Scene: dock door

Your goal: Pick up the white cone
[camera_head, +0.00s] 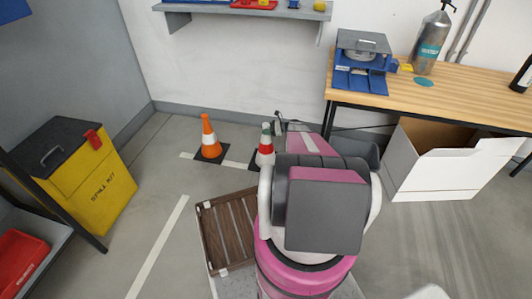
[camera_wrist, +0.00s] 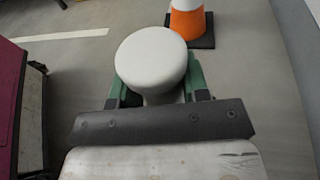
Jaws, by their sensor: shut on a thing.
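The white cone (camera_head: 265,148), with a red band, stands out just beyond my arm in the head view. Its black base is partly hidden by my arm. In the wrist view its rounded white top (camera_wrist: 150,60) fills the middle. My gripper (camera_wrist: 155,92) is shut on the cone near its top, with a green finger on each side. The gripper (camera_head: 267,128) shows only in small part in the head view. I cannot tell whether the base touches the floor.
An orange cone (camera_head: 208,142) with a white band stands close by on the left. A brown slatted pallet (camera_head: 228,230) lies nearer me. A yellow spill kit bin (camera_head: 88,190) is at left. A white box (camera_head: 455,170) sits below the wooden bench (camera_head: 460,98) at right.

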